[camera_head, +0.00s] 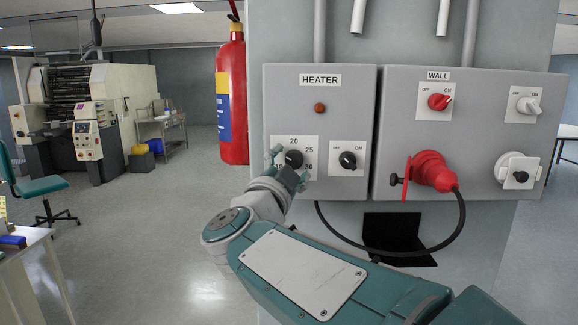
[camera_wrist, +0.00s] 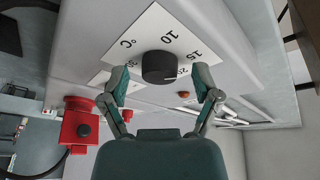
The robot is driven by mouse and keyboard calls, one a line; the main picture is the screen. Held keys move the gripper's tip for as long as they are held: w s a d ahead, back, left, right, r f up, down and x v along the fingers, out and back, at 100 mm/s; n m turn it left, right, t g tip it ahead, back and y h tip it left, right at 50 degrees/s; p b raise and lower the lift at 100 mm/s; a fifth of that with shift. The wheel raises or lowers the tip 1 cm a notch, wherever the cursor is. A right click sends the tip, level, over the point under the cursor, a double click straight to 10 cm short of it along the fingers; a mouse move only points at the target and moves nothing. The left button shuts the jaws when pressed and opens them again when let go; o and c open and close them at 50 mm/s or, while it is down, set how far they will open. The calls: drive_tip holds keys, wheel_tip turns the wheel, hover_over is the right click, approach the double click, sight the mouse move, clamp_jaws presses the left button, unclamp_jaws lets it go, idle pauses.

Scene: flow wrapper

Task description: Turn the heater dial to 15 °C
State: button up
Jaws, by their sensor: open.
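The heater dial (camera_head: 293,158) is a round black knob on a white scale plate (camera_head: 310,143) at the lower left of the grey heater box (camera_head: 350,101). My gripper (camera_wrist: 162,82) is open, one finger on each side of the dial with gaps showing. In the head view my gripper (camera_head: 289,167) is at the plate.
A black off/on switch (camera_head: 348,160) sits just right of the dial. A small red lamp (camera_head: 320,108) is above it. The wall box (camera_head: 403,139) to the right carries a red switch (camera_head: 438,101) and a red plug (camera_head: 432,171) with a looping black cable. A fire extinguisher (camera_head: 232,100) hangs left.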

drive_tip(key=v, duration=1.2)
drive_tip(key=shift+w, duration=0.1)
drive_tip(key=s+d+f+n+g+y, duration=0.3)
drive_tip(key=d+f+n+g+y, duration=0.45)
drive_tip(key=f+n+y, duration=0.5)
drive_tip(key=s+d+f+g+h, duration=0.5)
drive_tip(key=s+d+f+g, duration=0.1)
drive_tip(key=s+d+f, duration=0.5)
drive_tip(key=shift+s+d+f+n, duration=0.25)
drive_tip(key=shift+d+f+n, duration=0.1)
drive_tip(key=shift+f, duration=0.4)
